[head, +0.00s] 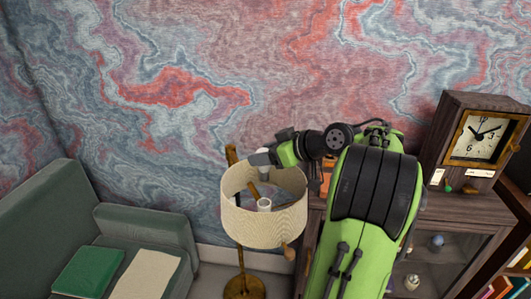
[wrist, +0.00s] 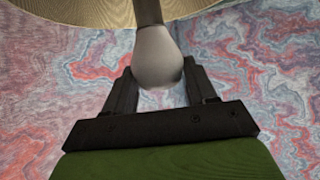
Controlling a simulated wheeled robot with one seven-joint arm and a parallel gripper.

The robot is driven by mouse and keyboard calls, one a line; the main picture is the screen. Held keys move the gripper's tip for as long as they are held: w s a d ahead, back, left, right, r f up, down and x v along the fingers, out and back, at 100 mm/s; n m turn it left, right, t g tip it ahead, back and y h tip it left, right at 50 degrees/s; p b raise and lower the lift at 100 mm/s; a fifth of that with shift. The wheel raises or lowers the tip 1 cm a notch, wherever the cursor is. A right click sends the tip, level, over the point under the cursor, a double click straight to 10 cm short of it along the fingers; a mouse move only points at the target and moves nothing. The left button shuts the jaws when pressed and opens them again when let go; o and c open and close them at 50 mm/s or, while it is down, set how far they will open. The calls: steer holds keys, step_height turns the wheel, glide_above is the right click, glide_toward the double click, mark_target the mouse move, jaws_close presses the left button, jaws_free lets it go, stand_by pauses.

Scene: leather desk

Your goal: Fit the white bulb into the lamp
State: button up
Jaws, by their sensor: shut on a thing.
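The lamp has a cream drum shade (head: 268,229), open at the top, on a brass stand with a round base (head: 243,287). My gripper (head: 268,156) is above the shade's back rim, reaching in from the right. It is shut on the white bulb (wrist: 158,57), which sits between the two dark fingers in the wrist view. The bulb's narrow, darker neck points away from the gripper, up in that view. In the head view the bulb (head: 258,159) is small and partly hidden by the gripper.
A dark wooden cabinet (head: 455,225) with a square clock (head: 480,136) stands at the right, close to my arm. A green sofa (head: 140,224) with a green book (head: 88,272) is at the left. The patterned wall (head: 190,80) is close behind the lamp.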

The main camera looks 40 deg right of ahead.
steer(key=shift+f+b, duration=4.7)
steer(key=shift+f, duration=0.5)
steer(key=o, duration=1.1)
steer(key=shift+o, duration=0.2)
steer(key=shift+r, duration=0.1)
steer(key=shift+r+p, duration=4.1)
steer(key=shift+r, duration=0.45)
steer(key=shift+f, duration=0.1)
